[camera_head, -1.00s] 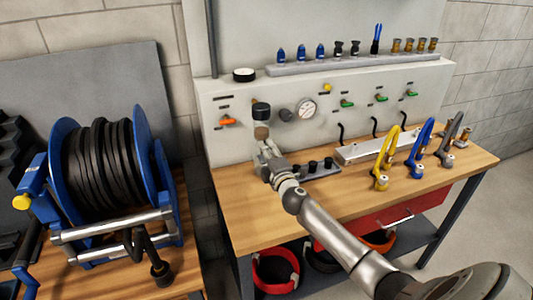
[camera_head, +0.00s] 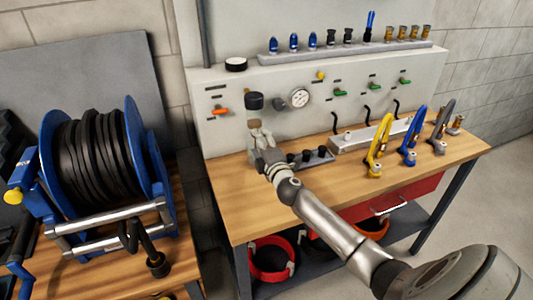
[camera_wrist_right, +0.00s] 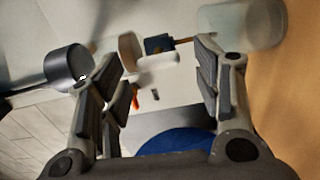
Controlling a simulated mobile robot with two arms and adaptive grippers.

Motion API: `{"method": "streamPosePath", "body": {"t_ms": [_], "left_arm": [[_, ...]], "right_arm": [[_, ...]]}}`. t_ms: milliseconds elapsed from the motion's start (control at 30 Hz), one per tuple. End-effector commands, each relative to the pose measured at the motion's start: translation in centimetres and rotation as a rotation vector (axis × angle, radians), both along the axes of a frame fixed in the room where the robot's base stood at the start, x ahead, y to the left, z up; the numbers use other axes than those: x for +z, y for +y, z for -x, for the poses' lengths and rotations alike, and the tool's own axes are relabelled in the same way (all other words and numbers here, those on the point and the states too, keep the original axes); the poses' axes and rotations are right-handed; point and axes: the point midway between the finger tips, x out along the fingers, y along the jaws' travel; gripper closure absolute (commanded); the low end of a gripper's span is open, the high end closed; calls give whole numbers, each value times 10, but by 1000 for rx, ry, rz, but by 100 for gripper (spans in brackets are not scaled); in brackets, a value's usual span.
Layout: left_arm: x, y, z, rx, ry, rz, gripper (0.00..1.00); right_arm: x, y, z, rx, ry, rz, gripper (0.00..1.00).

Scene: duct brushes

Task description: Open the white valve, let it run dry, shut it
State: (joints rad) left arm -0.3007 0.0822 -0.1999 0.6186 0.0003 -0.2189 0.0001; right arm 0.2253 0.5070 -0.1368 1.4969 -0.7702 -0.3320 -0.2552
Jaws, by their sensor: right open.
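The white valve (camera_wrist_right: 155,58) shows in the right wrist view as a small white lever beside a blue block (camera_wrist_right: 158,43), with a thin brassy stem. In the head view my right gripper (camera_head: 256,130) is below the black-capped unit (camera_head: 254,101) on the panel and hides the valve. My left gripper is in neither view.
The panel carries a round gauge (camera_head: 300,97), an orange handle (camera_head: 220,110) and several green ones. A dark fitting block (camera_head: 310,158) stands close to my right wrist. Yellow, blue and grey hooked tools (camera_head: 378,150) stand farther right. A hose reel (camera_head: 95,160) is left.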

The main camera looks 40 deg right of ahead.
Motion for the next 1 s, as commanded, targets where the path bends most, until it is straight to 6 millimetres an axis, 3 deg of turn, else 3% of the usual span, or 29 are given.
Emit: {"method": "streamPosePath", "body": {"t_ms": [600,1000], "left_arm": [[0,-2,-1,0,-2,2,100],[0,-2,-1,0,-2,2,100]], "right_arm": [[-1,23,95,0,3,-1,41],[0,27,111,0,1,0,41]]}}
